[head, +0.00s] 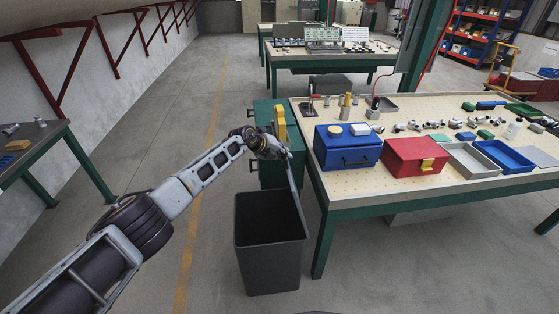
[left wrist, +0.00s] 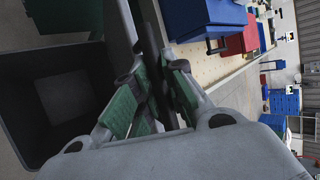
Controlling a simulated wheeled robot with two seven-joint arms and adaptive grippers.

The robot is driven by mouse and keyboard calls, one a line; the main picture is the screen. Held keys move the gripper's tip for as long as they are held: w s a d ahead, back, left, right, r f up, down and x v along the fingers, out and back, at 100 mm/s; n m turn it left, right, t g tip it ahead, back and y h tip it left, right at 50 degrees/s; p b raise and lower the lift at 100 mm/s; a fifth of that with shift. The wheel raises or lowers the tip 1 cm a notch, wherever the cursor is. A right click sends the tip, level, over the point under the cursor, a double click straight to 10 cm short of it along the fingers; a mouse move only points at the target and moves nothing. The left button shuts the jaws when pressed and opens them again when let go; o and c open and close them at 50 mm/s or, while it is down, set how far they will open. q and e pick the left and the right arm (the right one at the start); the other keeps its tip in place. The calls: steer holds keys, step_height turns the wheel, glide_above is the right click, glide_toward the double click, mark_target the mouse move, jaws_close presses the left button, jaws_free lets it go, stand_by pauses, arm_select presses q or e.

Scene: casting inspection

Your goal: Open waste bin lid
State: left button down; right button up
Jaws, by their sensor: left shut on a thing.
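The dark grey waste bin (head: 270,255) stands on the floor left of the workbench. Its top is open and its empty-looking inside (left wrist: 62,100) shows in the left wrist view. The lid (head: 295,186) stands steeply up at the bin's right side, seen nearly edge-on. My left gripper (head: 287,154) is at the lid's upper edge. In the left wrist view, its green-padded fingers (left wrist: 155,100) are shut on the lid's edge, though the exact contact is partly hidden. My right gripper is not in view.
The workbench (head: 350,205) stands close on the right, with a blue box (head: 346,153), a red box (head: 413,163) and trays on it. A green cabinet (head: 264,112) stands behind the bin. The floor left of the bin is clear.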

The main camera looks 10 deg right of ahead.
arm_select(q)
steer(key=shift+d+r, duration=0.15)
steer(key=shift+d, duration=0.65)
steer(key=shift+d+r+b, duration=0.15)
steer(key=shift+d+b, duration=0.25)
steer(key=shift+d, duration=0.1)
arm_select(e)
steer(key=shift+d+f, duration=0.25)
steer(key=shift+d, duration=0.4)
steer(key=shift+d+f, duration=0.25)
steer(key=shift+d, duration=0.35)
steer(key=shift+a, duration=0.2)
arm_select(q)
steer(key=c, duration=1.5)
jaws_free()
steer(key=shift+o, duration=0.2)
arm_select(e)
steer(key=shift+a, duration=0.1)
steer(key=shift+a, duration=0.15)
arm_select(q)
steer(key=shift+a, duration=0.2)
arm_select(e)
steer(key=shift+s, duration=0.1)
